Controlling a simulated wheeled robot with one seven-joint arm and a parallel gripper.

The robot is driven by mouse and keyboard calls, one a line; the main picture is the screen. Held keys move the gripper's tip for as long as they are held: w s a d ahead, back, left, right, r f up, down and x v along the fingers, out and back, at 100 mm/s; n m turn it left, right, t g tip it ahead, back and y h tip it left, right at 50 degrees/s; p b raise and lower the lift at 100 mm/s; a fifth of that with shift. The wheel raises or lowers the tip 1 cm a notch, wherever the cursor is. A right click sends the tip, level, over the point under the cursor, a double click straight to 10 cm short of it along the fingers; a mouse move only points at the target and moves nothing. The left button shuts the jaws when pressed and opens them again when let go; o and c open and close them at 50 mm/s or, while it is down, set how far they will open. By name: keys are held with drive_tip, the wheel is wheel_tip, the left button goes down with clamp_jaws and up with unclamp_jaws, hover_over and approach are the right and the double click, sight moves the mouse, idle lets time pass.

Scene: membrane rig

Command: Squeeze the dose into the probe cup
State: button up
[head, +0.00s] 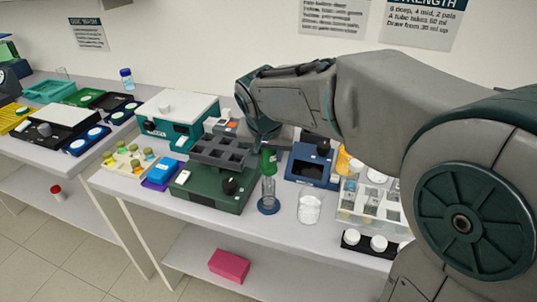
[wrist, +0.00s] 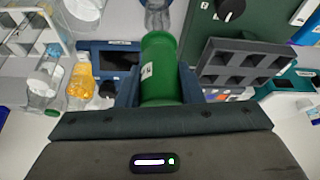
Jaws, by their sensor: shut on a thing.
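My gripper (head: 267,147) is shut on a green bottle-like cylinder (wrist: 158,62) with a small white label. In the head view the green piece (head: 268,165) stands upright, directly above a clear cylindrical vessel (head: 268,190) on a round blue base. The clear vessel also shows in the wrist view (wrist: 157,14), beyond the green piece's far end. Whether the two touch, and whether this vessel is the probe cup, I cannot tell. The green piece's outlet and the vessel's contents are not clear. In the wrist view the fingers lie along both sides of the green piece.
A dark green device (head: 210,195) with a grey rack (head: 220,152) stands left of the vessel. A clear beaker (head: 310,210) is close on the right, with a blue device (head: 313,170) behind. A vial rack (head: 372,203) stands further right. The table front edge is near.

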drive_tip(key=shift+r+p, duration=2.15)
drive_tip(key=shift+r, duration=1.45)
drive_tip(key=shift+f, duration=0.1)
